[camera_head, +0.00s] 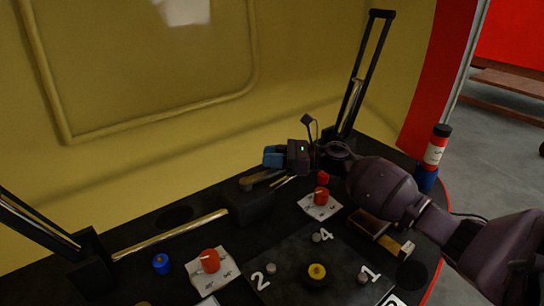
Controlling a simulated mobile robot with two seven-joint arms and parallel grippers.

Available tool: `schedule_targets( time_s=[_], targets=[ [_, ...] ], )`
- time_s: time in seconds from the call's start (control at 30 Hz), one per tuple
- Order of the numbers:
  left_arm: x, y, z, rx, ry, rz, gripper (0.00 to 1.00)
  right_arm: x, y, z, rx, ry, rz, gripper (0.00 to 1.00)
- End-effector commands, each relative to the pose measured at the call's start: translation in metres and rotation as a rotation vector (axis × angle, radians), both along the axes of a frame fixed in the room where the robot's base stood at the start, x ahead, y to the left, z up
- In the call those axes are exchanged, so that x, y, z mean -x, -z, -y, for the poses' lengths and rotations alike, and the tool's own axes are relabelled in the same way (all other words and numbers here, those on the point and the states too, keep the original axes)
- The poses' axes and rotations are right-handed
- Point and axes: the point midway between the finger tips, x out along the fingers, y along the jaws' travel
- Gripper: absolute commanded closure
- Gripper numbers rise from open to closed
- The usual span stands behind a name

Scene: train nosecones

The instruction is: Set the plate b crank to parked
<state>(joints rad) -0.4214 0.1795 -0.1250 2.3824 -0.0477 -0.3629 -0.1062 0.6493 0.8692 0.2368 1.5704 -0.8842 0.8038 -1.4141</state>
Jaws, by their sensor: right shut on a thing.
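My right arm comes in from the right, and its dark gripper (273,157) with blue fingers reaches left over the back of the black console. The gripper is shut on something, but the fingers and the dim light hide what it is. A tan lever (260,178) lies just below it at a dark block (250,205). Two white plates carry red knobs: one plate (331,207) is right of centre, the other (228,276) at front left. I cannot tell which is plate b, nor make out a crank for certain. My left gripper is out of view.
Tall black frames stand at the console's left (35,222) and back right (357,75). A metal rod (170,234) crosses the left side. The yellow wall (150,80) closes the back.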

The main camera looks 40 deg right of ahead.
Motion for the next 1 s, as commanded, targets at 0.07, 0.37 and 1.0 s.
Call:
schedule_targets(
  time_s=[0.07, 0.37, 1.0],
  targets=[
    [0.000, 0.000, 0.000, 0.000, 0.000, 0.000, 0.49, 0.000, 0.000, -0.002, -0.001, -0.004, -0.001, 1.00],
    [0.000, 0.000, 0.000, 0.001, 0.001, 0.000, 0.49, 0.000, 0.001, -0.002, -0.001, -0.004, -0.001, 0.71],
    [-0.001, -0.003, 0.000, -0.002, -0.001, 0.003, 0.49, 0.014, 0.000, 0.014, -0.001, 0.000, -0.001, 0.49]
  ],
)
